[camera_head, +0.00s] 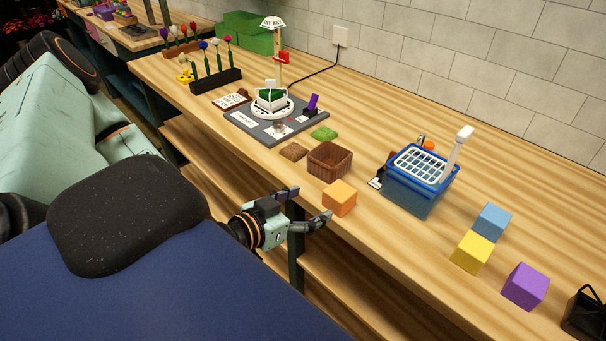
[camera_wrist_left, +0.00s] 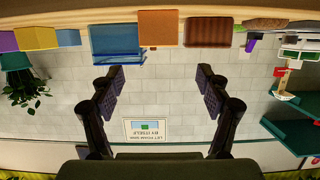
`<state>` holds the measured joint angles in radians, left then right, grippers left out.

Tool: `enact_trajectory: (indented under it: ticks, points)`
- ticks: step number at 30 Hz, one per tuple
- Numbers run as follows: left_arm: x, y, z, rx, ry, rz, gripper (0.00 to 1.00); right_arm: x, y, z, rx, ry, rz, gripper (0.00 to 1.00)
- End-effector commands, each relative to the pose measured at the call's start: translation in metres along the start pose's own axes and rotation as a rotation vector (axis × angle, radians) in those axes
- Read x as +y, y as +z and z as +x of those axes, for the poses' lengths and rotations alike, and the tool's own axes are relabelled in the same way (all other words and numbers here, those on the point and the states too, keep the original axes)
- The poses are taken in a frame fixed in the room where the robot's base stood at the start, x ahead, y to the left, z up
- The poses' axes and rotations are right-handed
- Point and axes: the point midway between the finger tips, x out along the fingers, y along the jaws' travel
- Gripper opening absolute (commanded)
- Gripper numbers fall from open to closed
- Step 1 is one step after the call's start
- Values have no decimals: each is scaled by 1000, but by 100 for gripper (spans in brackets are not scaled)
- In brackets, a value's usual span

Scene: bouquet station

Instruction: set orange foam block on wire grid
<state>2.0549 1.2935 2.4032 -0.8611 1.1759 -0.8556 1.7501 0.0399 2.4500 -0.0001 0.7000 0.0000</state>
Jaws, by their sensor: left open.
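The orange foam block (camera_head: 340,197) sits near the front edge of the wooden table, in front of the brown woven basket (camera_head: 329,160). It also shows in the left wrist view (camera_wrist_left: 161,28), at the top middle, beyond the fingers. The wire grid (camera_head: 422,167) is white and lies over the top of the blue bin (camera_head: 412,195), right of the orange block. My left gripper (camera_head: 312,207) is open and empty, just left of the orange block and apart from it. It also shows in the left wrist view (camera_wrist_left: 160,92). My right gripper is not in view.
Blue (camera_head: 491,222), yellow (camera_head: 471,252) and purple (camera_head: 525,286) blocks sit right of the bin. A white upright post (camera_head: 459,147) stands at the bin's right side. A grey board (camera_head: 276,122) with a small stand is behind the basket. Bare table lies between orange block and bin.

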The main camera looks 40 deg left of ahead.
Motion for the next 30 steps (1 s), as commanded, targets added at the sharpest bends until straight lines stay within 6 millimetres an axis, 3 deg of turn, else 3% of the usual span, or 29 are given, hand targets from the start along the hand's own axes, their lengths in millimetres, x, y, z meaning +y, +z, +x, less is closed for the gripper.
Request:
enact_trajectory:
  ticks: [7, 14, 24, 30]
  points:
    - [1, -7, -8, 8, 3, 4, 81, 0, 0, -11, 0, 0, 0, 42]
    - [18, -60, 14, 31, 90, 149, 81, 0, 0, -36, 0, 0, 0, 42]
    - [0, -84, 69, -338, 72, 353, 81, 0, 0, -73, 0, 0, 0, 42]
    - [-12, -88, 78, -591, -1, 305, 81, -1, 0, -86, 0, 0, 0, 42]
